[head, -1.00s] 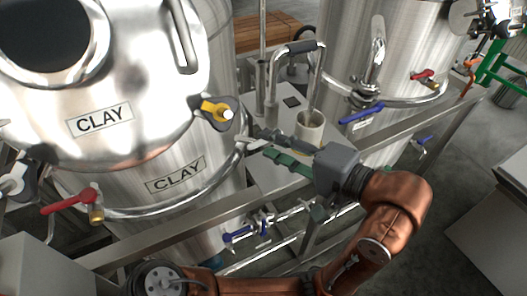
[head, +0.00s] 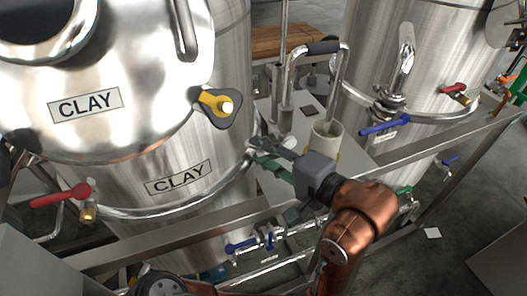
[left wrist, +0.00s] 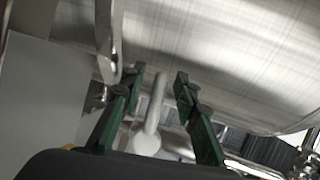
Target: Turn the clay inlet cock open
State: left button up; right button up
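The large steel tank marked CLAY (head: 150,140) fills the left of the head view. A red-handled cock (head: 65,196) is at its lower left, a yellow handle (head: 216,103) at its right side, and a blue-handled cock (head: 240,246) low below it. Which is the clay inlet cock I cannot tell from labels. My left gripper (head: 262,152), with green fingers, is beside the tank's right side, below the yellow handle. In the left wrist view its fingers (left wrist: 158,84) are apart, with a pale grey rod with a rounded base (left wrist: 150,125) showing between or beyond them. My right gripper is not in view.
A pale cup (head: 325,140) and a bent pipe with a dark grip (head: 322,47) stand close beyond my left gripper. A second steel tank (head: 430,65) with blue (head: 385,127) and red (head: 455,89) handles is at the right. A steel frame rail (head: 190,228) crosses below.

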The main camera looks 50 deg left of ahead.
pick_arm(q)
jog(key=shift+c, duration=0.6)
grip_shut()
